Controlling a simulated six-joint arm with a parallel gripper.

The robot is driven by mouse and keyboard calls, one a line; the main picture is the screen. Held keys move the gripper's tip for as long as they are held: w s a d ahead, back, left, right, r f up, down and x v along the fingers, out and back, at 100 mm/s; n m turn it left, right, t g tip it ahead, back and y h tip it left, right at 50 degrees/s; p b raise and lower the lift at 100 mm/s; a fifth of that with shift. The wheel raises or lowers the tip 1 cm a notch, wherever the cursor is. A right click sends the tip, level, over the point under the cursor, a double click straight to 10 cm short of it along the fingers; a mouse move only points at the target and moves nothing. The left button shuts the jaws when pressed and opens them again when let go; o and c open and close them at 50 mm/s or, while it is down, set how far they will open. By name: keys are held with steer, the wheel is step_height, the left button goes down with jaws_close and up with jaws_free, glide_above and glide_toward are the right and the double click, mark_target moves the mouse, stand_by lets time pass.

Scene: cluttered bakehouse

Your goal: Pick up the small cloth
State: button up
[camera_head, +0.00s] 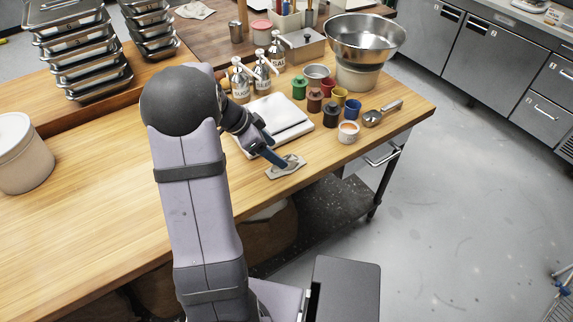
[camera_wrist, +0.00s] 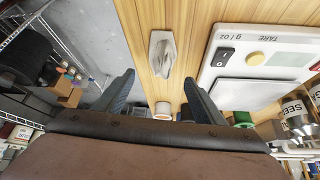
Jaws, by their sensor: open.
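The small cloth (camera_head: 290,170) is a grey-beige, crumpled piece lying on the wooden table near its front edge. In the wrist view the cloth (camera_wrist: 162,52) lies on the wood, beyond the fingertips and roughly centred between them. My gripper (camera_head: 278,158) is just above the cloth in the head view and partly covers it. In the wrist view my gripper (camera_wrist: 159,78) has its two dark fingers wide apart with nothing between them. I cannot tell the exact gap between fingertips and cloth.
A white scale (camera_head: 283,118) stands close behind the cloth. Small coloured pots (camera_head: 299,88), a white cup (camera_head: 348,132) and a metal scoop (camera_head: 372,118) stand to the right. A steel bowl (camera_head: 365,38) is behind.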

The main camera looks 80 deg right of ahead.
mark_target(284, 158)
steer(key=shift+p+x, duration=1)
steer(key=shift+x, duration=0.65)
steer(key=shift+p+x, duration=0.9)
steer(key=shift+x, duration=1.15)
steer(key=shift+d, duration=0.15)
steer(key=c, duration=1.2)
